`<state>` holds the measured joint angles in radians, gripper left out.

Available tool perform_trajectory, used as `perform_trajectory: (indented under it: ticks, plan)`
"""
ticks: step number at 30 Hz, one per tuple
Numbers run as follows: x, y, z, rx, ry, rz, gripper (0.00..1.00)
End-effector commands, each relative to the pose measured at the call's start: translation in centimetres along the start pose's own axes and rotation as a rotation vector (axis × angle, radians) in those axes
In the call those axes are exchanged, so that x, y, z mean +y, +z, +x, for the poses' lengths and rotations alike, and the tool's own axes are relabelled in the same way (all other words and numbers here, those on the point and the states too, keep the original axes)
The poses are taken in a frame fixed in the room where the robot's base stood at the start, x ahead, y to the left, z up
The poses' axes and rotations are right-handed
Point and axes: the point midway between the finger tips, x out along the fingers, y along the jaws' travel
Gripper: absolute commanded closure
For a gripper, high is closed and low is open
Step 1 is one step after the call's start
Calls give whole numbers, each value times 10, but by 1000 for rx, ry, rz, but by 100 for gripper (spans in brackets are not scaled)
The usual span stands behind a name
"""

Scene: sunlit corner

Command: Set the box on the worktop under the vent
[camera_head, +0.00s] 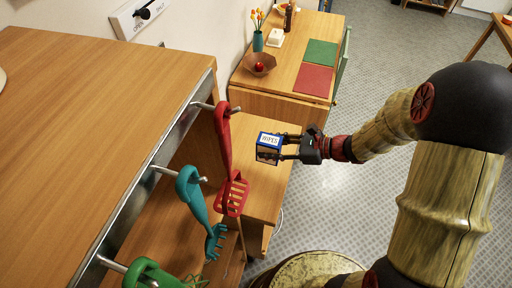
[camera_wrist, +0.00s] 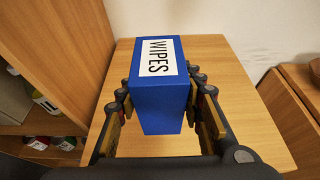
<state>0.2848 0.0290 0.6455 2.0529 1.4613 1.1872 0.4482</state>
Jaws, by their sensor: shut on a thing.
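The box (camera_head: 268,148) is blue with a white label reading WIPES; it also shows in the wrist view (camera_wrist: 158,100). My gripper (camera_head: 284,148) is shut on it, with one finger on each side, as the wrist view (camera_wrist: 160,105) shows. The box is upright over a small wooden worktop (camera_head: 262,200), which also shows in the wrist view (camera_wrist: 228,80). I cannot tell whether its underside touches the wood. A white wall plate (camera_head: 128,22) with a black handle and the word OPEN is at top left; I cannot tell whether it belongs to the vent.
Red (camera_head: 224,150), teal (camera_head: 196,200) and green (camera_head: 150,274) utensils hang from hooks left of the box. A farther counter (camera_head: 277,78) holds a bowl (camera_head: 260,66) with a red fruit, a vase and mats. In the wrist view, shelves (camera_wrist: 60,60) stand at left.

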Motion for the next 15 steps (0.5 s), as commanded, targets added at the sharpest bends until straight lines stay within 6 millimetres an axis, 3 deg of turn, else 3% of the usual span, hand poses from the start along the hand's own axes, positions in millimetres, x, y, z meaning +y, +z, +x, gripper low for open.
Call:
perform_trajectory:
  ticks: [6,15]
  plan:
    - [-36,-9,42,0,2,-1,93]
    - [-64,-41,83,-1,-1,1,93]
